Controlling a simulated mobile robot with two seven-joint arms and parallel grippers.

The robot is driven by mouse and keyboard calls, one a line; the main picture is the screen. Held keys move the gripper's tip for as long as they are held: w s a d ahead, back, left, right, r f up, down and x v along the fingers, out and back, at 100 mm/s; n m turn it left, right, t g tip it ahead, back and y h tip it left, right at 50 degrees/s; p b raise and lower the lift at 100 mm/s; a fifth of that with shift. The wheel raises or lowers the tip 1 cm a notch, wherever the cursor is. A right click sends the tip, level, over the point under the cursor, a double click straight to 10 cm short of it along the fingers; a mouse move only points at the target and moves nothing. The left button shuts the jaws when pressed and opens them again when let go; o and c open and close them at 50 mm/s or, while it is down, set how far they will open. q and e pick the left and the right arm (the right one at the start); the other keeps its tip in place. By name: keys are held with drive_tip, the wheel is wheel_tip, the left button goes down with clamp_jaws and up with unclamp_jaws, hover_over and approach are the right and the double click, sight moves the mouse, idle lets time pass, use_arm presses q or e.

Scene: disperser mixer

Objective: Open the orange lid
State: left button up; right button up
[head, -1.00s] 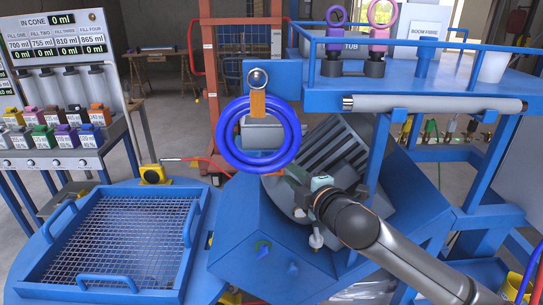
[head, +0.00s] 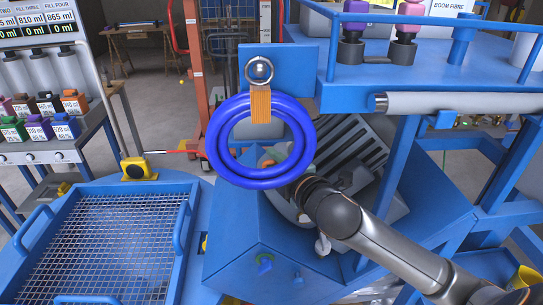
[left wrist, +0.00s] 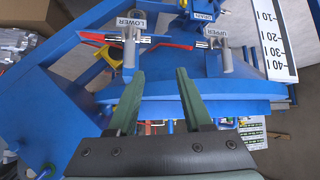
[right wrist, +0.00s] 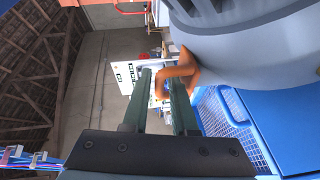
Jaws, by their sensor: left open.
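The orange curved handle (right wrist: 188,72) shows in the right wrist view, beside a large grey rounded vessel (right wrist: 245,45). My right gripper (right wrist: 158,78) is at the handle, its fingers apart, with part of the orange between them; I cannot tell whether they touch it. In the head view, a small orange part (head: 266,162) shows through the hanging blue ring. The ring partly covers my right gripper (head: 302,160) and most of the lid area. My left gripper (left wrist: 158,75) is open and empty, pointing at a blue frame with levers marked LOWER and UPPER.
The blue ring (head: 217,150) hangs in front of the work area by an orange strap (head: 260,106). A blue mesh tray (head: 110,240) is at left. A blue shelf (head: 430,75) with a grey roller below it (head: 455,104) is at right.

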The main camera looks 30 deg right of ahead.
clamp_jaws()
idle(0.6)
drive_tip(key=shift+w+r+g, duration=0.15)
drive_tip(key=shift+r+g, duration=0.15)
drive_tip(key=shift+g, duration=0.1)
drive_tip(key=shift+w+d+r+m+g+y, duration=0.2)
drive_tip(key=shift+m+g+y, duration=0.15)
drive_tip(key=shift+g, duration=0.25)
drive_tip(key=shift+w+d+r+m+g, duration=0.15)
drive_tip(key=shift+w+r+m+g, duration=0.2)
drive_tip(key=shift+g, duration=0.55)
drive_tip(key=shift+w+d+f+g+y, duration=0.1)
drive_tip(key=shift+w+g+y, duration=0.25)
drive_tip(key=shift+g, duration=0.35)
drive_tip(key=shift+s, duration=0.1)
